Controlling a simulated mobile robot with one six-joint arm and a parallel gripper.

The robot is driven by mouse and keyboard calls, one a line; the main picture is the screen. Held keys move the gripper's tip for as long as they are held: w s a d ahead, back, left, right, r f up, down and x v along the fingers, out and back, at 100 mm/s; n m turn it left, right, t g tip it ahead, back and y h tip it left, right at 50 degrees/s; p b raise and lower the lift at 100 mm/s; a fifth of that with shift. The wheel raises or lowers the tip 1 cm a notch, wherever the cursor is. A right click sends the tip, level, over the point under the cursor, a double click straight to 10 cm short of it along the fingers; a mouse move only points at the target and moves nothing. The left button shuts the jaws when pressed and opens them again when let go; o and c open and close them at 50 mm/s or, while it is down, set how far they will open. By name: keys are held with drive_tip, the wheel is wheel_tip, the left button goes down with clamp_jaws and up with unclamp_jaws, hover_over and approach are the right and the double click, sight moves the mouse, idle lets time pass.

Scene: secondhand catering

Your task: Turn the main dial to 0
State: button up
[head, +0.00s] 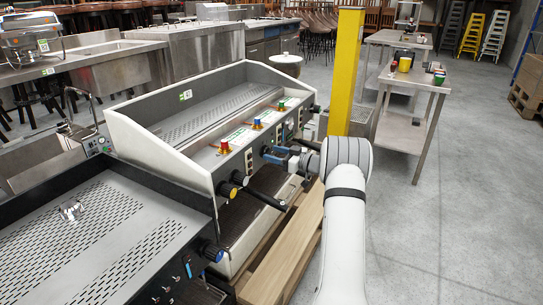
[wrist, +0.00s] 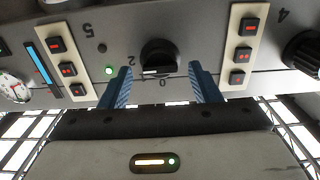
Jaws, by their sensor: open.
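The black dial (wrist: 158,55) is on the grey front panel, between two strips of red-marked buttons in the wrist view. A "2" is printed to its left and a "0" just below it. A pale mark shows on the dial's lower edge, near the "0"; its exact setting is hard to read. My gripper (wrist: 160,71) is open, its blue fingers below and to either side of the dial, with no contact visible. In the head view my gripper (head: 283,157) is close to the machine's front (head: 227,168), and the dial is not clearly visible there.
Another black knob (wrist: 304,52) is at the right and a round gauge (wrist: 14,87) at the left. A green light (wrist: 109,70) glows near the dial. A yellow post (head: 346,70) stands beyond my arm. Open floor (head: 450,220) lies to the right.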

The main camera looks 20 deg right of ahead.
drive_tip(key=shift+w+a, duration=0.45)
drive_tip(key=shift+w, duration=0.15)
drive_tip(key=c, duration=1)
